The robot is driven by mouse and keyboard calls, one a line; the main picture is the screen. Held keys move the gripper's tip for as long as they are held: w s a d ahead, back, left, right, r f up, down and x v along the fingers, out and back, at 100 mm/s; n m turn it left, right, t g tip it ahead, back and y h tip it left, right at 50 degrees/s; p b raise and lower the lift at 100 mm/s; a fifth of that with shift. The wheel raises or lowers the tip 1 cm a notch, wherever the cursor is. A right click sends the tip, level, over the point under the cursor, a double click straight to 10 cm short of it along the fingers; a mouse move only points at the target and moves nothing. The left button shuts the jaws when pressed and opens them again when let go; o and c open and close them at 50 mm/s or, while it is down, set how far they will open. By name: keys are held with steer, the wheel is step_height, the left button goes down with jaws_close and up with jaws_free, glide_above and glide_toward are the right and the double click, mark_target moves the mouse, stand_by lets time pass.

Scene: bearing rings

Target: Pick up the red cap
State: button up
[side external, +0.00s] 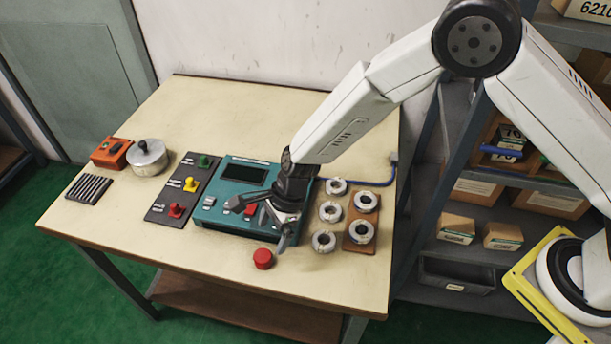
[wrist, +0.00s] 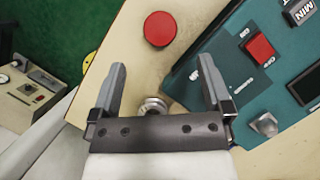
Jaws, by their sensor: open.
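The red cap (side external: 263,259) is a small round red piece on the cream table in front of the teal instrument box. In the wrist view the red cap (wrist: 160,29) lies on bare table near the top, beyond the fingertips and roughly centred between them. My gripper (side external: 262,216) is over the front right part of the teal box, above and behind the cap. In the wrist view my gripper (wrist: 163,77) has its two fingers spread wide with nothing held. The cap is apart from both fingers.
The teal box (side external: 205,215) has a red switch (wrist: 260,48). Several metal rings stand to the right, some on a brown block (side external: 351,246). A dark panel (side external: 158,213) with coloured knobs, a silver pot (side external: 148,158) and an orange device (side external: 111,153) are left. The table's front edge is close to the cap.

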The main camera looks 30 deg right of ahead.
mark_target(264, 254)
steer(key=shift+f, duration=0.15)
steer(key=shift+x, duration=1.2)
steer(key=shift+a+f, duration=0.1)
steer(key=shift+x, duration=2.45)
steer(key=shift+c, duration=0.2)
steer(key=c, duration=1.3)
steer(key=shift+o, duration=0.2)
